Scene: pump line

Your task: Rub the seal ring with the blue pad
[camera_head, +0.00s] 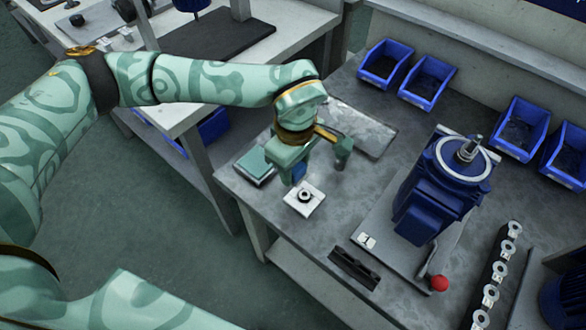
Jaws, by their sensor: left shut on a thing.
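The seal ring (305,195), a small dark ring, sits on a white square plate (293,202) near the left part of the grey bench. My left gripper (300,162) is just above and behind the plate, pointing down. It is shut on the blue pad (299,172), of which only a small blue part shows below the gripper. The pad is close to the ring, but I cannot tell whether they touch. My right gripper is not in view.
A green-topped block (255,164) lies left of the gripper. A blue motor (437,190) stands to the right, with a red-knobbed lever (439,283) in front. A rack of metal rings (491,285) is at front right. Blue bins (427,80) line the back.

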